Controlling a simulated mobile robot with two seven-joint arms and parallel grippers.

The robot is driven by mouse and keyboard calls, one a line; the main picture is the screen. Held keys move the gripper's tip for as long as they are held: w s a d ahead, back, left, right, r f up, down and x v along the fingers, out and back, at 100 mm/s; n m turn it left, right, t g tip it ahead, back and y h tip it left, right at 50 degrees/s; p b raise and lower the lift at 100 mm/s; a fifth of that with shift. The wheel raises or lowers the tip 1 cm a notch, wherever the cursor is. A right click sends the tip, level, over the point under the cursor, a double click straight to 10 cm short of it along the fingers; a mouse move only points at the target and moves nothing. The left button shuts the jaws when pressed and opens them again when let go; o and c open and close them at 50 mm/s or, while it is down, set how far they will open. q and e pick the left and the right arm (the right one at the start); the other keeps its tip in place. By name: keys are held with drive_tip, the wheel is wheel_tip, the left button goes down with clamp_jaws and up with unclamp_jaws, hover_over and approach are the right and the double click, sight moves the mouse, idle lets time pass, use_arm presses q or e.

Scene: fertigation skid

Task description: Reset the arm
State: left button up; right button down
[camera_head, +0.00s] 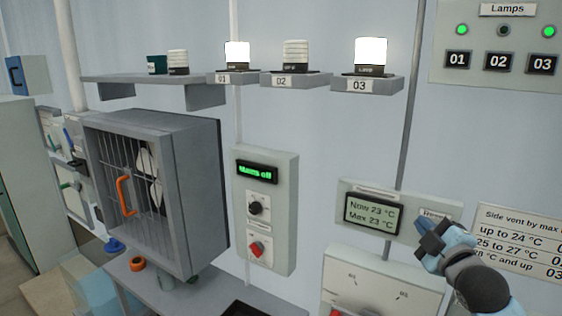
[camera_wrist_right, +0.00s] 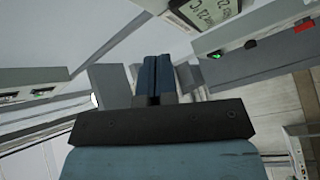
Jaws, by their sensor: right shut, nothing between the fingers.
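My right gripper (camera_head: 430,240) is at the right in the head view, shut and empty, in front of the right end of the temperature unit (camera_head: 350,188). Its display (camera_head: 371,214) reads "Now 23 °C, Max 23 °C". A small label that seems to read "Reset" (camera_head: 434,214) shows just above the fingers; whatever is below it is hidden by the gripper. I cannot tell whether the fingertips touch the unit. In the right wrist view the two blue fingers (camera_wrist_right: 153,78) lie together, and part of the display (camera_wrist_right: 213,10) shows at the top. My left gripper is not in view.
A grey barred cabinet (camera_head: 185,190) juts out at left. A switch box (camera_head: 265,215) hangs mid-wall. A white box (camera_head: 380,288) sits below the unit.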

drive_tip(key=s+a+f+m+g, duration=0.25)
drive_tip(key=s+f, duration=0.35)
drive_tip(key=f, duration=0.5)
drive_tip(key=s+a+f+m+g, duration=0.25)
drive_tip(key=s+f, duration=0.35)
drive_tip(key=f, duration=0.6)
drive_tip(key=s+a+f+m+g, duration=0.1)
drive_tip(key=s+a+f+m, duration=0.15)
drive_tip(key=s+f, duration=0.6)
drive_tip(key=s+a+f+m+g, duration=0.2)
drive_tip(key=s+f+m, duration=0.2)
drive_tip(key=s+f, duration=0.5)
wheel_tip(320, 180, down, 2)
drive_tip(key=shift+s+f+y, duration=0.1)
drive_tip(key=shift+s+y, duration=0.1)
drive_tip(key=shift+y, duration=0.1)
